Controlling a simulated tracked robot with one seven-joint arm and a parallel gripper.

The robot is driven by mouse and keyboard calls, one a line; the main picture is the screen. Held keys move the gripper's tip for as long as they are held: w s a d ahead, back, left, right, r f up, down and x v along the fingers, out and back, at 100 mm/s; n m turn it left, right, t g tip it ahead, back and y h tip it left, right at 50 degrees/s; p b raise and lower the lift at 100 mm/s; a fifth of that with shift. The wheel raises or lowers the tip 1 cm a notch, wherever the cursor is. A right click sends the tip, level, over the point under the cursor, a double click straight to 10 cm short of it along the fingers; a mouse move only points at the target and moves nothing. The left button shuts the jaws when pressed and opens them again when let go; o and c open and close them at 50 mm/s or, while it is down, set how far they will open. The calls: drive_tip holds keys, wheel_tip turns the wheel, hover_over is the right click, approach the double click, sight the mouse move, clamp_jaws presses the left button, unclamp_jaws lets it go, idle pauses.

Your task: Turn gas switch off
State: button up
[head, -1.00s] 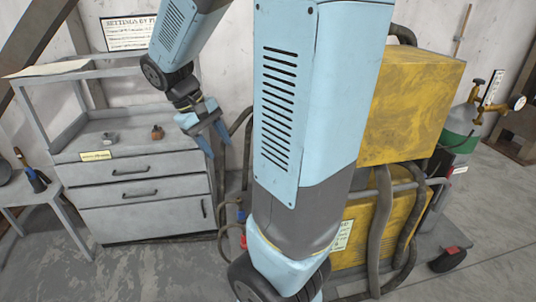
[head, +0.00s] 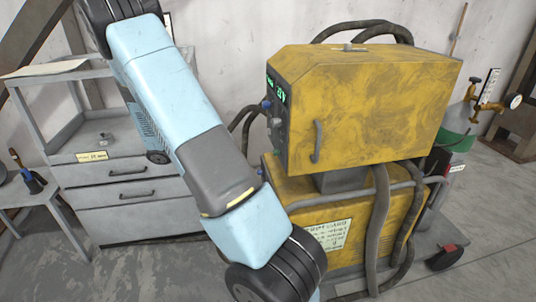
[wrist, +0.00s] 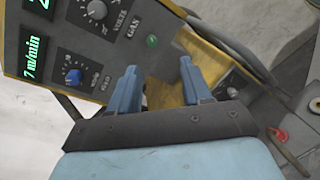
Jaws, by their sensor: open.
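In the wrist view, the yellow machine's dark control panel (wrist: 60,35) is tilted at the upper left. It has green displays, a grey knob (wrist: 97,10) and a knob with a blue cap (wrist: 72,77). A small green round part (wrist: 152,41) sits near the word GAS; I cannot tell whether it is the gas switch or a lamp. My gripper (wrist: 158,68) is open and empty, its two blue fingers pointing at the panel's lower edge, just below the green part. In the head view, the yellow machine (head: 365,100) shows its panel edge-on; my gripper is hidden there.
A grey drawer cabinet (head: 130,205) and a small table (head: 25,197) stand to the left. Thick hoses (head: 380,230) hang down the machine's front. A green gas cylinder (head: 455,140) with gauges stands at the right. Grey floor is open at the lower right.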

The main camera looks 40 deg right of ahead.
sight(277, 152)
drive_tip(key=s+d+f+h, duration=0.1)
drive_tip(key=s+d+f, duration=0.1)
drive_tip(key=s+d, duration=0.5)
drive_tip(key=d, duration=0.5)
drive_tip(key=shift+n+h, duration=0.3)
clamp_jaws()
idle(0.4)
